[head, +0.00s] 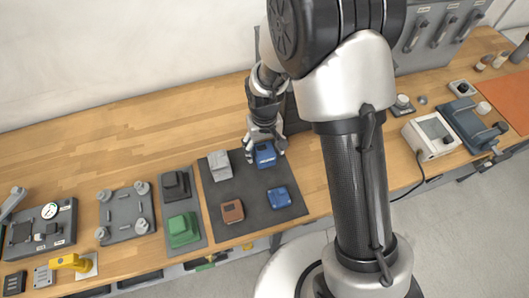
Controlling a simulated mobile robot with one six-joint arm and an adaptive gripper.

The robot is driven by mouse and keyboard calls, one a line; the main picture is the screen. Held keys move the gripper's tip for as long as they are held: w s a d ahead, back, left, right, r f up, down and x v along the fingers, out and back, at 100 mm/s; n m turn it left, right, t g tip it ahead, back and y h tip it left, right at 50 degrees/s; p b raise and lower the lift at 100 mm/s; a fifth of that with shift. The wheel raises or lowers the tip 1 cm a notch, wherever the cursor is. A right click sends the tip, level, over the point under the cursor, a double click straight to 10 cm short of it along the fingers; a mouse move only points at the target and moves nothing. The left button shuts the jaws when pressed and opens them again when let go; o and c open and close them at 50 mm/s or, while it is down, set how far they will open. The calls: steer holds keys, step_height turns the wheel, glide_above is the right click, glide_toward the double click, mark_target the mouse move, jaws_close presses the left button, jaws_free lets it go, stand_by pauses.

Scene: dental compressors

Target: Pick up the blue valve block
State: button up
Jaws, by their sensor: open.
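A blue block (265,158) with pale markings on its face sits on the dark mat (255,216) at its upper right. A second blue block (279,198) lies nearer the mat's front right. I cannot tell from this view which one is the valve block. My gripper (265,146) is open at the upper blue block, with its fingers apart around or just above it. I cannot tell whether they touch it. The block's far side is partly hidden by the gripper.
On the same mat are a grey block (220,165) and a brown block (232,211). A narrow tray (177,211) to the left holds a black and a green block (183,230). A white box (431,137) stands to the right. The wooden bench behind left is clear.

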steer(key=shift+c, duration=0.2)
steer(key=c, duration=1.2)
